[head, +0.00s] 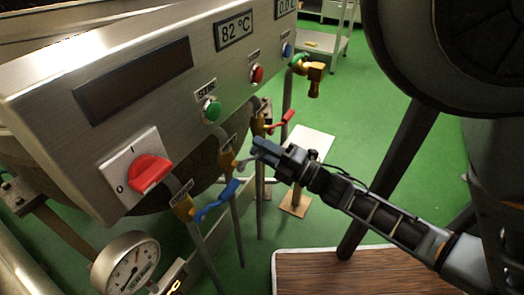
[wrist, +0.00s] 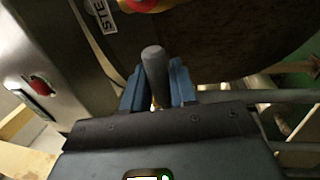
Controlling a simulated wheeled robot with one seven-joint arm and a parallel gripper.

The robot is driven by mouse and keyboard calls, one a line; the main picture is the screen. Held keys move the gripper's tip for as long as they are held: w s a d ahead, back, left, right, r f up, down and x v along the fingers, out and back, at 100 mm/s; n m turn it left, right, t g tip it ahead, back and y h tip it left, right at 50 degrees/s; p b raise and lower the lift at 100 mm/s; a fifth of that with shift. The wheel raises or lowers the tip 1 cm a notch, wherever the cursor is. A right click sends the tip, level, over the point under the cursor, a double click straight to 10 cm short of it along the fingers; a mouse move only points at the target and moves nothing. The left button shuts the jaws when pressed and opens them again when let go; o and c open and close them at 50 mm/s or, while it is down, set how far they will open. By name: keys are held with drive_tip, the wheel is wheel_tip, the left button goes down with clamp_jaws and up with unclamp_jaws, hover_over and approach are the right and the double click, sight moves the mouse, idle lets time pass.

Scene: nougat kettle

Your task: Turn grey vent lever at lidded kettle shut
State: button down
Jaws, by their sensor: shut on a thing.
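The grey vent lever (head: 245,161) sits on a brass valve (head: 226,158) below the kettle's steel panel, between a blue lever and a red lever. My gripper (head: 263,150) reaches in from the right at its outer end. In the wrist view, the lever's rounded grey grip (wrist: 153,64) stands between the two blue fingers of my gripper (wrist: 157,88), which are shut on it. The fingers hide part of the lever in the head view. Only part of the kettle's dark rounded wall (wrist: 215,40) shows.
The blue lever (head: 217,203) is close at the near left, and the red lever (head: 281,122) just beyond. Thin vertical pipes hang below the valves. The panel (head: 60,98) carries a red knob (head: 149,173) and buttons. A gauge (head: 126,264) is lower left.

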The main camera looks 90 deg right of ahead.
drive_tip(key=shift+r, duration=0.1)
idle(0.4)
drive_tip(key=c, duration=1.1)
unclamp_jaws()
drive_tip(key=shift+o, duration=0.2)
drive_tip(key=v, duration=0.7)
drive_tip(key=shift+s+a, duration=0.25)
drive_tip(key=shift+s, duration=0.05)
